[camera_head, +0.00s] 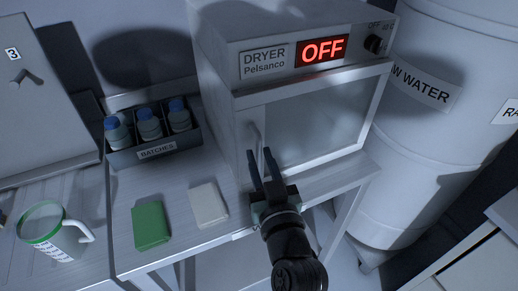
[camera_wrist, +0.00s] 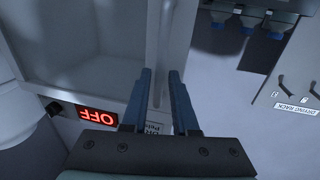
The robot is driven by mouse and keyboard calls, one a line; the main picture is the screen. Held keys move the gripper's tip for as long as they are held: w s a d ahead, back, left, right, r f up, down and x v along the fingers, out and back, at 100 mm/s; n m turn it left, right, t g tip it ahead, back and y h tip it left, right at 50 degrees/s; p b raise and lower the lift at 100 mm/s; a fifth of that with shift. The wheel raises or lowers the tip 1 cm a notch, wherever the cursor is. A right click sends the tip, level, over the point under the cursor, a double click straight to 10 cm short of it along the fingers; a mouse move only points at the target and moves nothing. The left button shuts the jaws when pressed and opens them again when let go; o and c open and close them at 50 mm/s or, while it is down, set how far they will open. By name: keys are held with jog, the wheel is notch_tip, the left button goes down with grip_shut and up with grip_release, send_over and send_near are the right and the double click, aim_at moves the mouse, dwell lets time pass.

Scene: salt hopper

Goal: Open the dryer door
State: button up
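The dryer (camera_head: 222,97) is a pale box on the bench, with a name label and a lit red OFF display (camera_head: 322,50). Its door (camera_head: 315,118) has a grey window and looks closed. A slim pale handle (camera_head: 257,133) stands upright at the door's left edge. My gripper (camera_head: 260,152) is at the lower left of the door, its two dark blue fingers apart, with the tips by the handle's lower end. In the wrist view the gripper (camera_wrist: 160,72) is open, with pale door edge or handle behind the gap; contact cannot be told.
A dark rack (camera_head: 156,151) of blue-capped bottles stands left of the dryer. A green block (camera_head: 151,226) and a white block (camera_head: 208,205) lie on the bench in front. A green-rimmed mug (camera_head: 55,235) is at far left. A large white tank (camera_head: 430,130) stands close on the right.

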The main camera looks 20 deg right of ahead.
jog(key=shift+w+d, duration=0.15)
jog(key=shift+w, duration=0.7)
grip_shut()
dwell(0.9)
